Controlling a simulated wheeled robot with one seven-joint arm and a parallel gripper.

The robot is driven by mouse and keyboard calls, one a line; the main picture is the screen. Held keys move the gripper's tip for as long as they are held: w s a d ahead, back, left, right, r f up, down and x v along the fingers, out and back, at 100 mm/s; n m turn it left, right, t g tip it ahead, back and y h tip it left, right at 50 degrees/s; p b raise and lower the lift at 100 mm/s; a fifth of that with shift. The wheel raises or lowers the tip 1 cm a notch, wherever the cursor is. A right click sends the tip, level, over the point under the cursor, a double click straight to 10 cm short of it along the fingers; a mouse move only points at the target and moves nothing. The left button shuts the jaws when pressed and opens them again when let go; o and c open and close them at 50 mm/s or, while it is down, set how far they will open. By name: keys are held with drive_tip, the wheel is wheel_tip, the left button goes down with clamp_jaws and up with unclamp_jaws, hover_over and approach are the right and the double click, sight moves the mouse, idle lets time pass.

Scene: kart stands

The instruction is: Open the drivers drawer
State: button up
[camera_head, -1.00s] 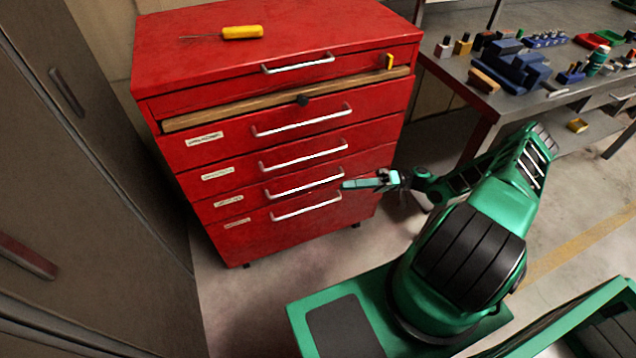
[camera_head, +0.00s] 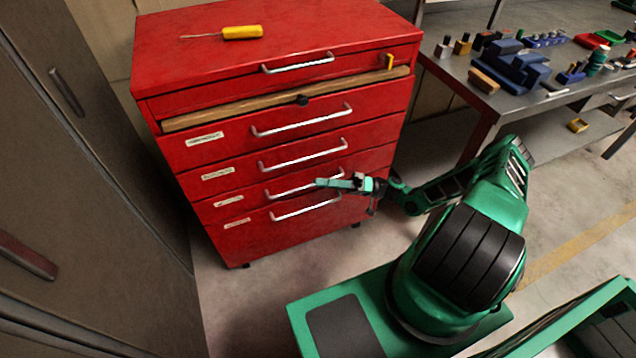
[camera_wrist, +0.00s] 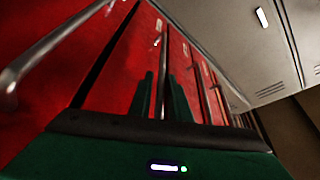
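A red tool cabinet (camera_head: 240,250) holds a stack of shut drawers with silver bar handles and small pale labels that are too small to read. I cannot tell which is the drivers drawer. My gripper (camera_head: 322,183) is at the right part of the second-lowest drawer's handle (camera_head: 282,191) in the head view. In the wrist view my gripper (camera_wrist: 162,98) shows two green fingers apart, with a silver handle (camera_wrist: 164,65) lined up between them. Contact with the handle cannot be told.
A yellow-handled screwdriver (camera_head: 242,32) lies on the cabinet top. A padlock-like yellow piece (camera_head: 389,62) sits at the top drawer's right. A grey locker (camera_head: 80,180) stands close on the left. A workbench (camera_head: 490,100) with tools stands at the right.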

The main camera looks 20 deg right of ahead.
drive_tip(key=shift+x, duration=0.95)
